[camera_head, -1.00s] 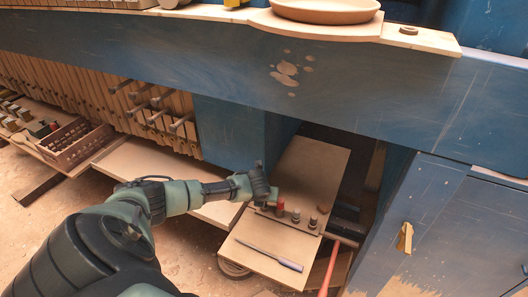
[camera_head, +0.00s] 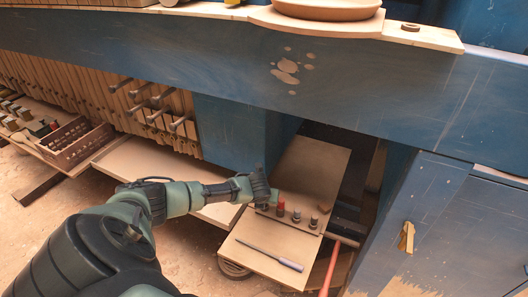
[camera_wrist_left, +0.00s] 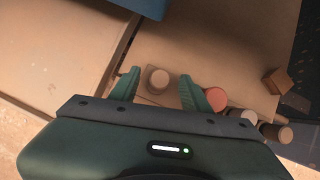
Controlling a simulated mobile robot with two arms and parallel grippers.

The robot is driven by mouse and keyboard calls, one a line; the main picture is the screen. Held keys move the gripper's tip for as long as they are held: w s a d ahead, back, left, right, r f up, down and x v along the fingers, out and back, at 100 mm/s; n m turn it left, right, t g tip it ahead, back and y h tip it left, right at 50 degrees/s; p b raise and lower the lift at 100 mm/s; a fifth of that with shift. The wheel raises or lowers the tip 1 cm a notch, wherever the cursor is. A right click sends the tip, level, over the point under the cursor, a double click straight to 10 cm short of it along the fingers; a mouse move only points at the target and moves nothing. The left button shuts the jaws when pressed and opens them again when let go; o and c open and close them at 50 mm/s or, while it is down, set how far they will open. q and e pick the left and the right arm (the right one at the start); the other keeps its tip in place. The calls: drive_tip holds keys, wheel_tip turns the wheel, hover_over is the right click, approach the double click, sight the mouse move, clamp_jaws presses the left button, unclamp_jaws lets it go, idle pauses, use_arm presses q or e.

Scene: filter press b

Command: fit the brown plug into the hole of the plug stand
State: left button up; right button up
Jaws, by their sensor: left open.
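The plug stand (camera_head: 288,220) is a low strip on the tan board, carrying a row of upright round plugs. They include a red plug (camera_head: 281,207) and grey-looking plugs (camera_head: 297,216). In the left wrist view a round plug with a light brown top (camera_wrist_left: 158,79) stands at the row's left end. My left gripper (camera_head: 268,199) is open over that end; its fingers (camera_wrist_left: 159,74) show on either side of this plug, not closed on it. A small brown block (camera_wrist_left: 277,81) lies apart behind the row. I cannot tell whether block or round plug is the brown plug. No empty hole is clearly visible.
A screwdriver-like tool (camera_head: 268,254) lies on the board in front of the stand. A red bar (camera_head: 329,268) is right of it. The blue beam (camera_head: 210,65) passes above and a blue post (camera_head: 232,135) stands behind left. The board's far part (camera_head: 312,165) is clear.

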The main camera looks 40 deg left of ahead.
use_arm(q)
drive_tip(key=v, duration=0.7)
drive_tip(key=shift+s+r, duration=0.2)
drive_tip(key=shift+r, duration=0.1)
drive_tip(key=shift+d, duration=0.1)
